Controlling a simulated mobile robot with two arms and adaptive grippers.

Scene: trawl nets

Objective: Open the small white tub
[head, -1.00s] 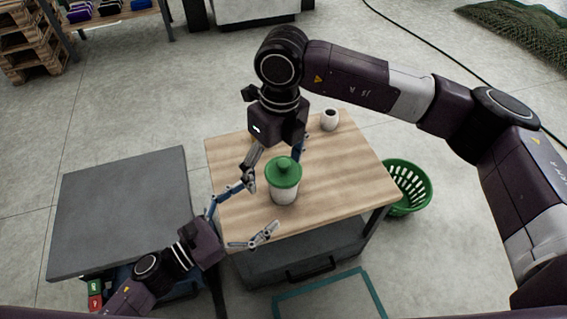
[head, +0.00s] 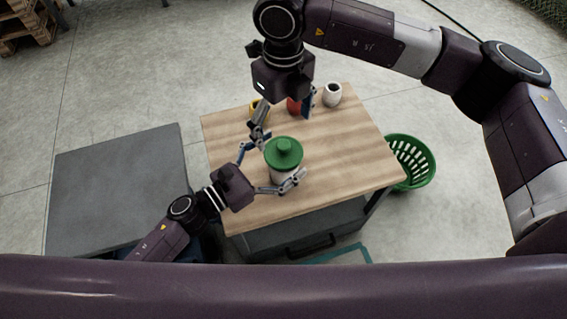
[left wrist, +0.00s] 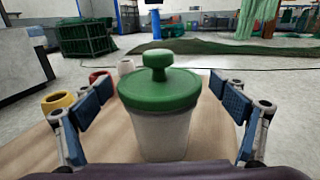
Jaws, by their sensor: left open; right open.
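The small white tub (head: 283,174) stands upright on the wooden table with its green knobbed lid (head: 285,153) on. In the left wrist view, the tub (left wrist: 160,135) and its lid (left wrist: 158,88) are straight ahead, between my fingers. My left gripper (head: 268,170) is open, with one finger on each side of the tub; gaps show on both sides in the left wrist view (left wrist: 163,110). My right gripper (head: 284,117) is open and empty, above the table behind the lid in the head view. Its height above the table is hard to tell.
A white cup (head: 332,96), a red cup (head: 293,107) and a yellow cup (head: 257,108) stand along the table's back edge. The wooden table (head: 355,160) is clear on its right. A green basket (head: 426,160) is on the floor. A grey surface (head: 115,190) is left.

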